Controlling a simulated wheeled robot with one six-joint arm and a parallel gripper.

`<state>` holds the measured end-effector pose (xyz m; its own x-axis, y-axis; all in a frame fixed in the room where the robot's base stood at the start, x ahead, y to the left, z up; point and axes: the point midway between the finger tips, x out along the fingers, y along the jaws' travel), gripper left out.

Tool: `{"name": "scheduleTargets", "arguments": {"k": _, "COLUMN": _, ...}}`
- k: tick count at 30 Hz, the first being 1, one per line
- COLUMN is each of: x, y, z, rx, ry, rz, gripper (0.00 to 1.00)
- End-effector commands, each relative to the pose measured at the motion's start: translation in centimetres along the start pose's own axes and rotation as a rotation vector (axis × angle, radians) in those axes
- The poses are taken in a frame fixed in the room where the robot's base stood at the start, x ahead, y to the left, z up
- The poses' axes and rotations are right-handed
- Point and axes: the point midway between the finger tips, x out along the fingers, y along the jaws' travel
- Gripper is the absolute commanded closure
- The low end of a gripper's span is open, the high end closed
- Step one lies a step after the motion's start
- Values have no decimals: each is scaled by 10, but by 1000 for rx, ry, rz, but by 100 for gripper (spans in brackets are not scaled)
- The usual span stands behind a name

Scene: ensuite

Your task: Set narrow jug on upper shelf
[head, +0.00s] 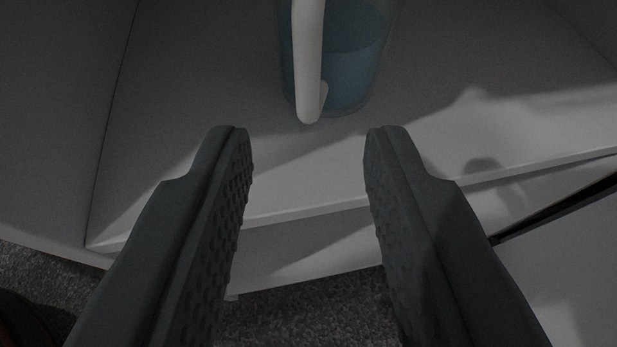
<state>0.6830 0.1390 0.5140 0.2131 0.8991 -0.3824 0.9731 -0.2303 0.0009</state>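A narrow jug (354,72) with a translucent blue body and a pale handle (309,58) stands on a white shelf board (190,135). Its upper part is cut off by the top of the view. The handle faces my gripper. My gripper (307,140) is open and empty, its two dark textured fingers apart. The fingertips lie in front of the jug, one to the left and one to the right of the handle's line, and do not touch it. I cannot tell whether this board is the upper shelf.
A side wall (60,110) closes the compartment on the left, and another wall shows at the top right. The board's front edge (300,212) runs across below the jug. Grey carpet (275,318) lies below. A dark bar (560,208) shows at the right.

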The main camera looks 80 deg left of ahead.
Motion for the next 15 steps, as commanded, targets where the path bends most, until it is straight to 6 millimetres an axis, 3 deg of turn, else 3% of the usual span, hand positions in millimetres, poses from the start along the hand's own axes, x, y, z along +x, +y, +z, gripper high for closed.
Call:
{"name": "scheduleTargets", "arguments": {"k": 6, "x": -32, "y": 0, "z": 0, "rx": 0, "ry": 1, "rz": 2, "gripper": 68}}
{"name": "scheduleTargets", "arguments": {"k": 15, "x": -44, "y": 0, "z": 0, "rx": 1, "ry": 1, "rz": -1, "gripper": 68}}
